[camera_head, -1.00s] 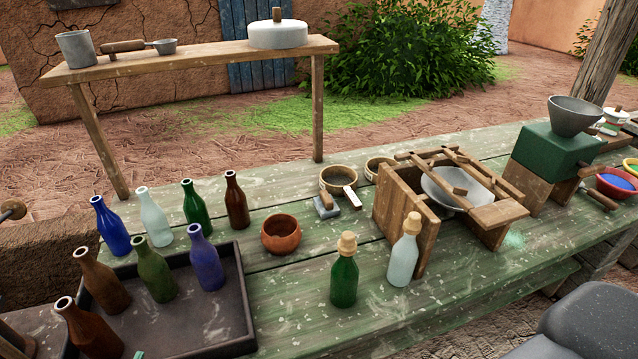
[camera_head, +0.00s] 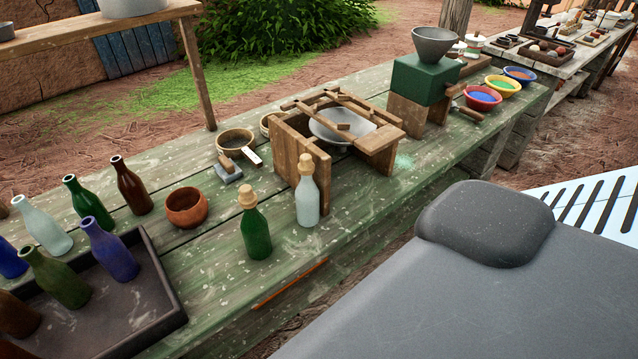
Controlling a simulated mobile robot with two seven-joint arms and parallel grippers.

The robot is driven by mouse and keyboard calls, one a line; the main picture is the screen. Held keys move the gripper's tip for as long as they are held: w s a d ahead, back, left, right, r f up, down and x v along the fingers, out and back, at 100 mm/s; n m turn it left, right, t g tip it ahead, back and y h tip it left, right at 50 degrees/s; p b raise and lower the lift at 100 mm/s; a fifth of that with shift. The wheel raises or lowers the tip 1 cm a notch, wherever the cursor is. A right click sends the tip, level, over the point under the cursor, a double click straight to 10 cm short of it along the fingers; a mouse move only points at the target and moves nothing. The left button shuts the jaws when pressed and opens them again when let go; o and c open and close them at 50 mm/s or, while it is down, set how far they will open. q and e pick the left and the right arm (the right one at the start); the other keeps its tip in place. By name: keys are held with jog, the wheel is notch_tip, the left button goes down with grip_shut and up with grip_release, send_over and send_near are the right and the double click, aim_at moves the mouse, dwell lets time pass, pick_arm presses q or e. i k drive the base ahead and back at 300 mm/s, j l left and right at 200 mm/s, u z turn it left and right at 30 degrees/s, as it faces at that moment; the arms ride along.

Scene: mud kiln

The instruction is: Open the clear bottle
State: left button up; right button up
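The clear bottle (camera_head: 307,198) stands upright on the green wooden table, with a tan cork stopper (camera_head: 306,164) in its neck. It stands just in front of a wooden frame. A green bottle (camera_head: 256,232), also corked, stands to its left and a little nearer. Another pale clear bottle (camera_head: 43,229), with no stopper, stands among the open bottles at the left. Neither of my grippers is in view. A large dark grey body part of mine fills the lower right.
The wooden frame (camera_head: 300,140) holds a grey bowl (camera_head: 342,127). A dark tray (camera_head: 150,310) with bottles sits at the left. A brown pot (camera_head: 187,207) and a green grinder (camera_head: 425,80) are also on the table (camera_head: 350,235). The table edge in front of the corked bottles is bare.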

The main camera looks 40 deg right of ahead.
aim_at(306, 193)
jog(key=j+z, duration=0.15)
jog(key=z, duration=1.15)
